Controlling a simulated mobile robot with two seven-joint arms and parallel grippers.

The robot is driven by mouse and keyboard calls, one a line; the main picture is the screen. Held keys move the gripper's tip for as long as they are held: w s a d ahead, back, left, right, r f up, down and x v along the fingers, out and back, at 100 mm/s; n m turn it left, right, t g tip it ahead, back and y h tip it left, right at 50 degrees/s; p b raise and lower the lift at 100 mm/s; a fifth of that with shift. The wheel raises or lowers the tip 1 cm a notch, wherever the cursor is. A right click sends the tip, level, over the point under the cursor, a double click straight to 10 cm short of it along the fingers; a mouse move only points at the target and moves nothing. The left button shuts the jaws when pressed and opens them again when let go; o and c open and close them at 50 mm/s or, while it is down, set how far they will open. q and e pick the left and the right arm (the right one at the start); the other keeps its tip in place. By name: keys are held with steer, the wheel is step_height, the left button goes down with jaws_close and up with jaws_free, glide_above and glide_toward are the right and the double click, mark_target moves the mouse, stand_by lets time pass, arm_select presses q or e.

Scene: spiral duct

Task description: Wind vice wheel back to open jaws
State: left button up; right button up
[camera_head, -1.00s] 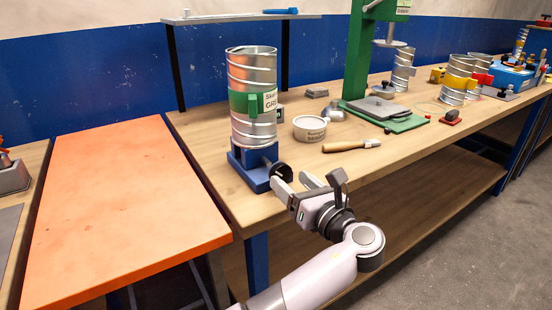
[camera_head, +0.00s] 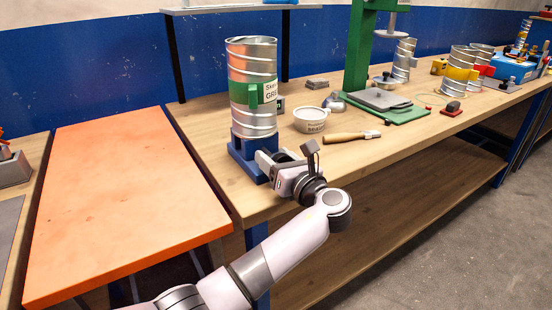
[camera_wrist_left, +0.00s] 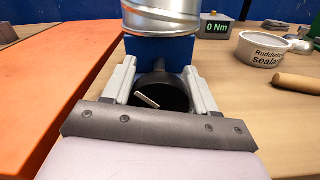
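The blue vice (camera_head: 248,160) stands at the near left corner of the wooden bench and holds a spiral duct (camera_head: 252,90) with a green band upright. The dark vice wheel (camera_head: 286,157) faces the bench's front edge; my gripper partly covers it in the head view. In the left wrist view, the wheel (camera_wrist_left: 170,93) with a pale handle lies between my two fingers. My left gripper (camera_head: 274,160) is open around it; I cannot tell whether either finger touches the rim. The vice jaws are hidden. My right gripper is not in view.
A sealant tub (camera_head: 310,119) and a wooden-handled brush (camera_head: 350,136) lie right of the vice. A torque display (camera_wrist_left: 216,26) stands behind. A green press (camera_head: 360,60) is farther back. An orange table (camera_head: 125,200) is to the left.

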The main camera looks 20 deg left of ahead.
arm_select(q)
steer(key=shift+c, duration=1.2)
steer(key=shift+r+n+p, duration=0.1)
steer(key=shift+n+p, duration=0.25)
steer(key=shift+n, duration=0.45)
steer(key=n, duration=0.4)
steer(key=shift+s, duration=0.1)
steer(key=o, duration=0.7)
steer(key=shift+f, duration=0.2)
